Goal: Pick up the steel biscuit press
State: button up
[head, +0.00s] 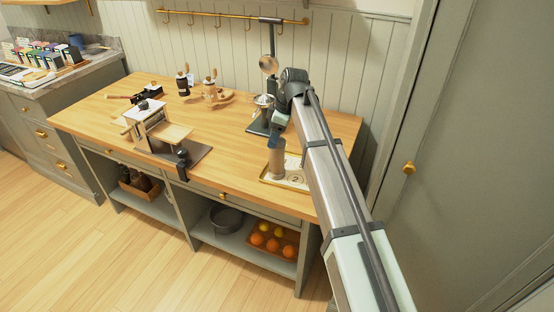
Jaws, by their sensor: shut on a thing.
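A grey-tan metallic cylinder (276,161), which looks like the steel biscuit press, is upright at the right end of the wooden worktop. It is over the left part of a shallow gold-rimmed tray (297,184). My gripper (277,140) points down from above and is shut on the cylinder's upper part. The fingertips and the top of the cylinder are small and partly hidden by my own wrist. I cannot tell whether the cylinder's base touches the tray.
The worktop's middle (225,135) is clear.

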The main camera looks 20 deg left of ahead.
grip_shut()
jog(key=shift+r, duration=0.1)
